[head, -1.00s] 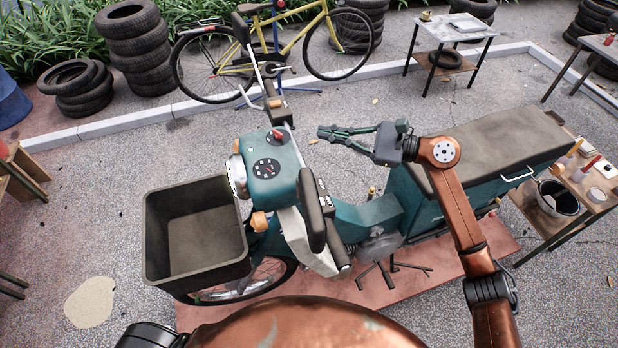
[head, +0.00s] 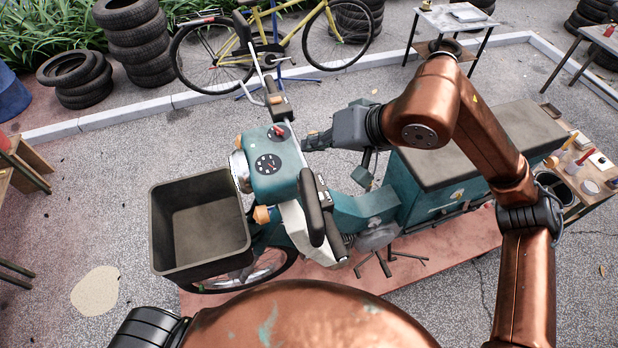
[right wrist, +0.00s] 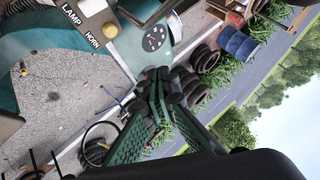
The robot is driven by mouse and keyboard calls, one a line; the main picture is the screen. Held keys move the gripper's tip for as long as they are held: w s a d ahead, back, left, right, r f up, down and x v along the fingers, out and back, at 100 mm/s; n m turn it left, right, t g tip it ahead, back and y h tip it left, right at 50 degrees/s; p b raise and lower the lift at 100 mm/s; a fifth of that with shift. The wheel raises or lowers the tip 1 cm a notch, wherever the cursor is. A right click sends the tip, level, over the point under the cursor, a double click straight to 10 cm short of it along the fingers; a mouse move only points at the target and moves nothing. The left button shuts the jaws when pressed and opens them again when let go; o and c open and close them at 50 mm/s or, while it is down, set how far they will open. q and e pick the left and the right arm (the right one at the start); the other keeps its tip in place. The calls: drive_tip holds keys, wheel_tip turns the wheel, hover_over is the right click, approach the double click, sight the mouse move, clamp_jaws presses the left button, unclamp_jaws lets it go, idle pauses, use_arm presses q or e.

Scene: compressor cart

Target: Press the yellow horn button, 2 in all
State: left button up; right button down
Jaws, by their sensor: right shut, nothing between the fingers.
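My right gripper (head: 308,143) is shut and empty, pointing left, close to the gauge housing. Its fingers (right wrist: 157,75) look apart from the button in the wrist view. I cannot tell the button in the head view. My left gripper is out of view.
A dark front basket (head: 165,235) is left of the scooter. Handlebar grips (head: 312,208) and mirrors stick up around the housing. A tool table (head: 598,190) stands at the right. Tyres (head: 137,40) and a yellow bicycle (head: 290,40) are behind.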

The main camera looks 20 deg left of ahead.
wheel_tip(320, 180, down, 8)
drive_tip(key=b, duration=0.4)
drive_tip(key=shift+r, duration=0.2)
drive_tip(key=shift+f+b, duration=0.55)
drive_tip(key=shift+b, duration=0.05)
idle(0.8)
drive_tip(key=shift+f+b, duration=0.45)
drive_tip(key=shift+b, duration=0.25)
drive_tip(key=shift+f+b, duration=0.45)
drive_tip(key=shift+b, duration=0.1)
idle(0.5)
drive_tip(key=shift+r, duration=0.9)
